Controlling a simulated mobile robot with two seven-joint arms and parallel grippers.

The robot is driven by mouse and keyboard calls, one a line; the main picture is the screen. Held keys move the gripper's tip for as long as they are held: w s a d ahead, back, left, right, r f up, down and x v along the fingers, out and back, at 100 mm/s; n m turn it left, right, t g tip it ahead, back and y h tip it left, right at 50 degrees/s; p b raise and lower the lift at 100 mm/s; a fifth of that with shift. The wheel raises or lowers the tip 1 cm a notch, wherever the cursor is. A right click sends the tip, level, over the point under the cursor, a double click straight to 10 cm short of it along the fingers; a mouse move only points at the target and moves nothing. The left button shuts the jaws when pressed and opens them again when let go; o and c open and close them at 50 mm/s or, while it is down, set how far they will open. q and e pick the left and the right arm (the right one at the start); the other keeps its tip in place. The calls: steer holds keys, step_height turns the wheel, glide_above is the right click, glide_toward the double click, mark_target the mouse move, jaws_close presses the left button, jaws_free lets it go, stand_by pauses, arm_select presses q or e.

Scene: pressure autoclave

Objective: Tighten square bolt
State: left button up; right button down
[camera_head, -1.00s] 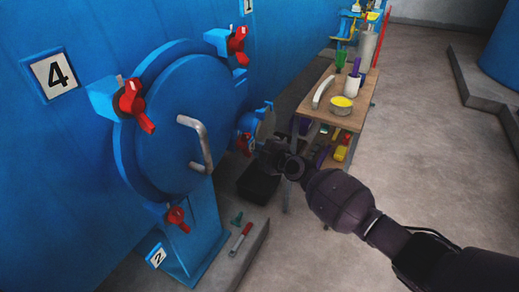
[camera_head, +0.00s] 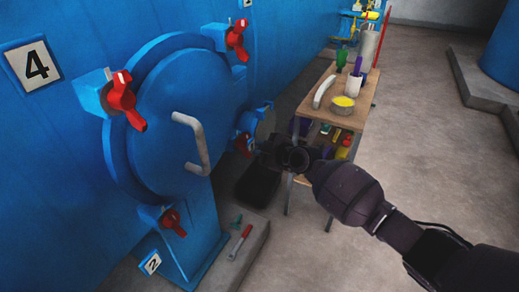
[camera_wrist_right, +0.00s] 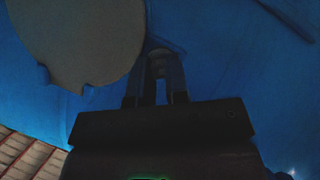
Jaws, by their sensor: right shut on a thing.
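My right gripper (camera_head: 258,148) reaches in from the right to the small blue fixture (camera_head: 250,119) beside the round autoclave door (camera_head: 180,125). In the right wrist view its two dark fingers (camera_wrist_right: 160,92) are shut on a small dark piece (camera_wrist_right: 159,66) against the blue surface. This piece appears to be the square bolt, but its shape is dim and partly hidden by the fingers. A grey-beige disc (camera_wrist_right: 85,40) lies just left of the fingers. My left gripper is not in view.
The blue door has red-handled clamps (camera_head: 122,100) and a bent grey handle (camera_head: 194,142). Open floor lies to the right.

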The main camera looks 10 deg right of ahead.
steer(key=c, duration=1.1)
jaws_free()
steer(key=shift+s+d+r, duration=0.25)
steer(key=shift+s+d, duration=0.1)
steer(key=shift+d, duration=0.05)
steer(key=p+v, duration=0.2)
steer(key=v, duration=0.7)
steer(key=shift+s+d, duration=0.2)
steer(key=shift+s, duration=0.1)
